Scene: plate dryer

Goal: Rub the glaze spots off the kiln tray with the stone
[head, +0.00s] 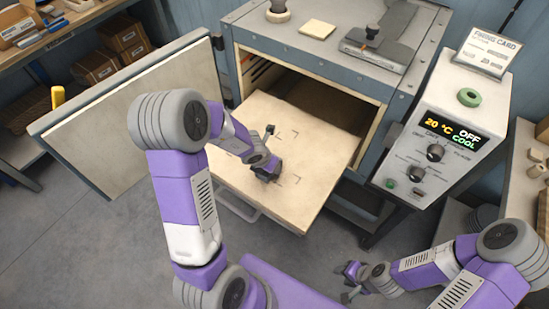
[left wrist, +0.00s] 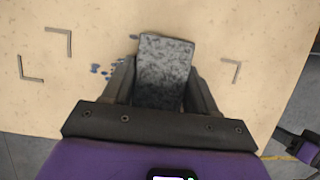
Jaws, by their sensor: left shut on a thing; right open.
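The pale kiln tray (head: 318,150) is pulled out of the open kiln. My left gripper (head: 268,172) is over the middle of the tray. In the left wrist view it is shut on a grey mottled stone (left wrist: 165,65), which is on or just above the tray surface (left wrist: 270,25). Small blue glaze spots (left wrist: 97,69) lie left of the stone, and another small spot (left wrist: 133,37) is by its upper left corner. I cannot make out the spots in the head view. My right gripper (head: 349,283) is open and empty, below the tray's front right corner.
The kiln door (head: 125,125) stands open at left. The control box (head: 440,140) at right reads 20 °C, OFF, COOL, with a green ring (head: 469,97) on top. Dark corner marks (left wrist: 60,43) are on the tray. The tray's right side is clear.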

